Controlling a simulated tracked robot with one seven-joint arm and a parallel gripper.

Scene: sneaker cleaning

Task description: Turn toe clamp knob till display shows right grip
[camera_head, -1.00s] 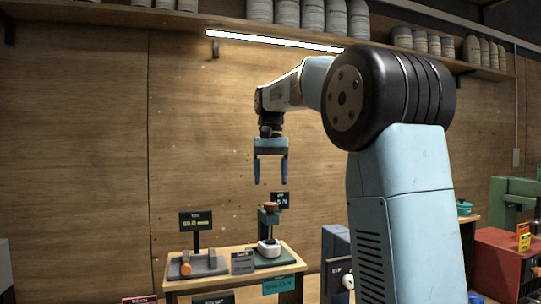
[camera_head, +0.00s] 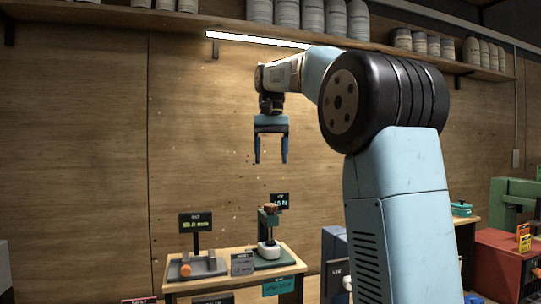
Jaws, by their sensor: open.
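A green clamp stand (camera_head: 262,222) with a brown knob (camera_head: 270,208) on top and a white piece low on it stands at the right of a small wooden table (camera_head: 215,283). A small dark display (camera_head: 280,201) stands behind it; its digits, followed by what looks like N, are too small to read surely. On the left is a grey fixture (camera_head: 205,268) with an orange knob (camera_head: 186,270), below a display (camera_head: 195,222) reading about 80.0 mm. Which device is the toe clamp is not legible. My gripper (camera_head: 271,162) is open and empty, pointing down above the green stand, clear of its knob.
A small label plate (camera_head: 242,263) stands between the two devices. A wooden wall (camera_head: 80,150) is behind, with a shelf of grey containers (camera_head: 288,14) and a strip light above. A red cabinet (camera_head: 497,262) and green machine stand at right.

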